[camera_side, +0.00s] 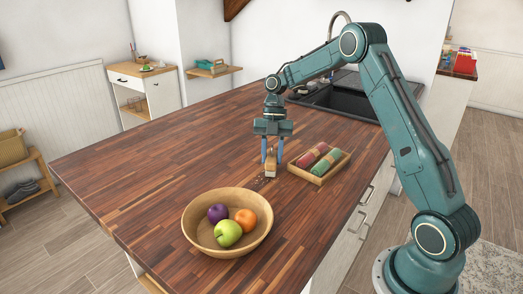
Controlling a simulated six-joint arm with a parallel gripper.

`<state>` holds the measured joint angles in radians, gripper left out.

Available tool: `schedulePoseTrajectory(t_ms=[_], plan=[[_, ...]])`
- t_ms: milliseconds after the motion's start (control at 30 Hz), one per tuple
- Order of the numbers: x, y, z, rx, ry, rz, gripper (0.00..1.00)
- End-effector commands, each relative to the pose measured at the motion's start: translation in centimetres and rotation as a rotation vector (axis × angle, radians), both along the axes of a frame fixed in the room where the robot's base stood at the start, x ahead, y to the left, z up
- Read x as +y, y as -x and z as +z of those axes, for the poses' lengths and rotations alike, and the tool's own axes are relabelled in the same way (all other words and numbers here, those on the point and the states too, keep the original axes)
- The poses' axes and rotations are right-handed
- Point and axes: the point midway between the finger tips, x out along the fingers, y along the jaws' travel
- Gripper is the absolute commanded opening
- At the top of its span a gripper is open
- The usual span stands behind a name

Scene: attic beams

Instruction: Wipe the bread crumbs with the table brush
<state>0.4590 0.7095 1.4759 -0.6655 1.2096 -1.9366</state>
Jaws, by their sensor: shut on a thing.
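My gripper (271,152) points down over the middle of the wooden counter (160,165). Its blue fingers are shut on the table brush (270,170), a small light-wood block with a paler lower part. The brush is upright, low at the counter top; I cannot tell whether it touches the surface. The bread crumbs (261,182) show as a few tiny pale specks on the dark wood just below and left of the brush. Some crumbs may be hidden behind the brush.
A wooden bowl (195,236) with a plum, an orange and a green apple stands in front. A wooden tray (311,179) with red and green rolled cloths lies close on the right. A dark sink (340,103) is behind. The counter's left side is clear.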

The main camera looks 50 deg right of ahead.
Motion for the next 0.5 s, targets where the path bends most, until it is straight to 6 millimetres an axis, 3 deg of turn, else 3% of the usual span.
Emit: schedulePoseTrajectory(t_ms=[67,100,500], plan=[[0.1,0.1,-1.5,0.004,-0.002,-0.001,0.12],[0.6,0.0,-1.2,0.001,-0.001,0.002,0.09],[4.2,0.0,-1.4,0.001,-0.001,0.001,0.09]])
